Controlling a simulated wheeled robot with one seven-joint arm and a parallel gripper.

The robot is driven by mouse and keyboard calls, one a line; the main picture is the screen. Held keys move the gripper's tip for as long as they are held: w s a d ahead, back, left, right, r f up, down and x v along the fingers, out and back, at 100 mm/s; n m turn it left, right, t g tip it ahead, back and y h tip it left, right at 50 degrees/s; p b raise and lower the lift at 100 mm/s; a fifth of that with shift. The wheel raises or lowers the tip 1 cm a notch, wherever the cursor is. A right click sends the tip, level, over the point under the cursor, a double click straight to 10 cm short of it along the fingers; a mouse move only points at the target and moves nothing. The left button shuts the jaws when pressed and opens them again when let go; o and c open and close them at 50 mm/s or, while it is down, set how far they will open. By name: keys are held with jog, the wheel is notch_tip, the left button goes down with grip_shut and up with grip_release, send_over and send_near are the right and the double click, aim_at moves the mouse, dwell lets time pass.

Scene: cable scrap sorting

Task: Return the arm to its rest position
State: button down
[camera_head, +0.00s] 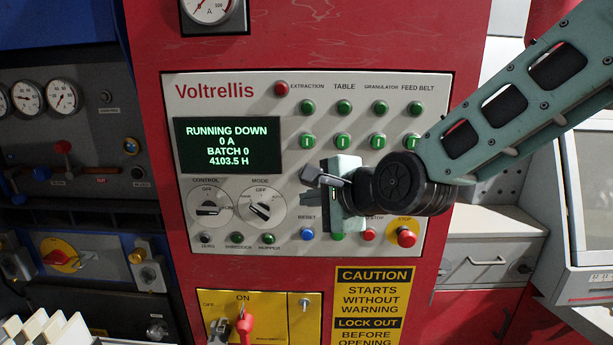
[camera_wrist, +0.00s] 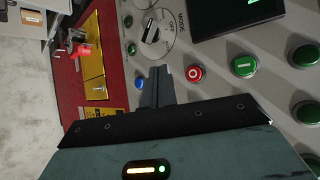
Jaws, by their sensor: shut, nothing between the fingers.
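My gripper (camera_head: 308,197) is in front of the Voltrellis control panel (camera_head: 440,100), at the end of my arm, which comes in from the upper right. Its fingers point left in the head view. In the wrist view the fingers of my gripper (camera_wrist: 157,82) are together with nothing between them. They appear over the panel between the blue reset button (camera_wrist: 139,83) and a red button (camera_wrist: 194,73). I cannot tell how far they are from its face. The gripper hides part of the panel's middle.
The display (camera_head: 228,146) reads "RUNNING DOWN, 0 A, BATCH 0". The mode knob (camera_head: 262,209) and red stop button (camera_head: 406,237) are near the gripper. A yellow switch plate (camera_head: 270,305) with a red handle (camera_head: 244,324) is below. A monitor (camera_head: 590,200) stands at right.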

jog(key=s+d+f+n+g+h+b, duration=0.3)
jog(key=s+f+n+g+b, duration=0.25)
jog(key=s+f+n, duration=0.7)
jog(key=s+d+f+n+g+h+b, duration=0.2)
jog(key=s+d+f+n, duration=0.2)
jog(key=s, duration=0.4)
jog(key=s+d+f+n+g+h+b, duration=0.2)
jog(key=s+d+f+n+b, duration=0.1)
jog(key=s, duration=0.4)
jog(key=d+f+n, duration=0.1)
jog(key=d+n, duration=0.1)
jog(key=shift+s+d+f+b, duration=0.35)
jog(key=shift+d+f, duration=0.05)
jog(key=shift+g, duration=0.25)
dwell(1.4)
